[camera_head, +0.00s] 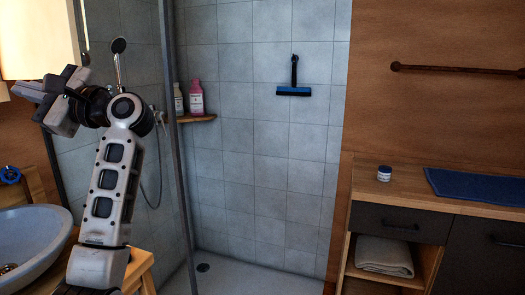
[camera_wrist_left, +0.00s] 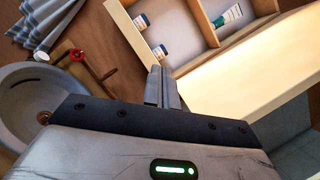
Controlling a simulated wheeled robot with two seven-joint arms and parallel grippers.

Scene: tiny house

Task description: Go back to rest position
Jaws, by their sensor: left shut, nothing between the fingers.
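My left arm rises from the lower left in the head view. Its gripper (camera_head: 42,97) is raised at the far left, above the sink and in front of the shower glass. In the left wrist view the two fingers (camera_wrist_left: 163,88) are together with nothing between them. They point toward a wooden cabinet with open shelves (camera_wrist_left: 187,66). I cannot tell whether they touch it. My right gripper is in neither view.
The sink (camera_head: 35,235) is at lower left, with a red-handled tap (camera_wrist_left: 78,56). A wooden stool (camera_head: 140,268) stands behind my arm. A counter (camera_head: 410,186) holds a small jar (camera_head: 384,173) and blue towel (camera_head: 475,186).

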